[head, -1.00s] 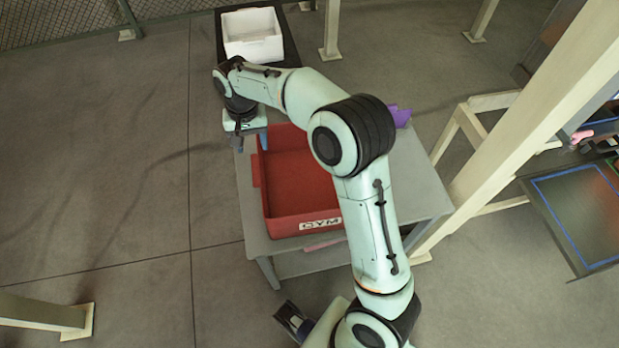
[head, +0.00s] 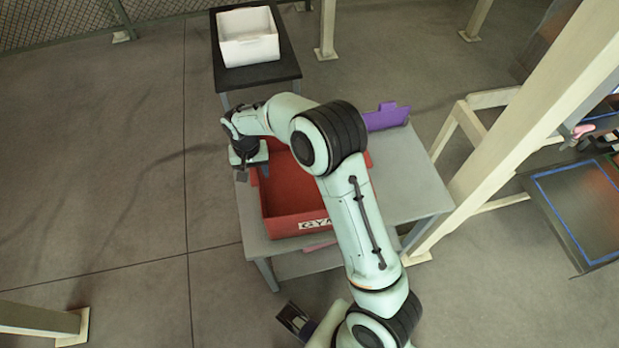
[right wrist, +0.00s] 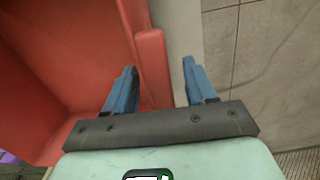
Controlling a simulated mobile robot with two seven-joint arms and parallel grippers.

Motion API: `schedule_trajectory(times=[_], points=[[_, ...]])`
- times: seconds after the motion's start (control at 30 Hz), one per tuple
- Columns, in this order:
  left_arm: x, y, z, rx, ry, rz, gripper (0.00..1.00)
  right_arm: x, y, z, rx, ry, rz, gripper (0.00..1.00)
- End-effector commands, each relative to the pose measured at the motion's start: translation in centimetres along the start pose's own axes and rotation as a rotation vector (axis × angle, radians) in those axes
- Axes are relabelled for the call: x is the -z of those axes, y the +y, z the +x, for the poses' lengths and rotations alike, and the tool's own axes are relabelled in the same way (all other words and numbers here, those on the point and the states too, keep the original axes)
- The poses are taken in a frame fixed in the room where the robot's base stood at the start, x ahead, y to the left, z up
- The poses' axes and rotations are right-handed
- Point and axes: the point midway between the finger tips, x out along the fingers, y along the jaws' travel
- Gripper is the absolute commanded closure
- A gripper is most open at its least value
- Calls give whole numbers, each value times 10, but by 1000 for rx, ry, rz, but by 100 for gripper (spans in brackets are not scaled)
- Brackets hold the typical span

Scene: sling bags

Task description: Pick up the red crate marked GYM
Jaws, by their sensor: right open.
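The red crate (head: 292,200) marked GYM sits on a grey table, with its label at the near end and my right arm crossing over its right side. My right gripper (head: 241,176) is at the crate's far left edge in the head view. In the right wrist view the right gripper (right wrist: 160,88) is open, with its blue fingers apart. The crate's red wall (right wrist: 150,65) shows beside and partly between the fingers, nearer the left finger; I cannot tell whether they touch. The crate's inside looks empty where visible.
The grey table (head: 420,185) has free room to the right of the crate. A purple object (head: 386,116) lies at its back. A white crate (head: 248,38) stands on a black table behind. A beige post (head: 520,135) rises at the right. Floor at left is clear.

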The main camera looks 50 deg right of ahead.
Motion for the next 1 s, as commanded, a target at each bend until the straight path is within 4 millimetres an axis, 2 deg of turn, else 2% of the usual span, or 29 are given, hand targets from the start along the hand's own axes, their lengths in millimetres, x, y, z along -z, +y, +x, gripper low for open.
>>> schedule_trajectory(times=[0.1, 0.33, 0.5, 0.83, 1.0], points=[[0, 0, 1, 0, 0, 0, 57, 0, 0, 10, 0, 0, 0, 45], [0, 0, 1, 0, 0, 0, 57, 0, 0, 10, 1, 1, 1, 45], [0, 0, 1, 0, 0, 0, 57, 0, 0, 10, 1, 1, 1, 100], [0, 0, 1, 0, 0, 0, 57, 1, 0, 8, 1, 2, 0, 100], [0, 0, 0, 0, 1, 0, 57, 1, 0, -1, 2, 4, 0, 100]])
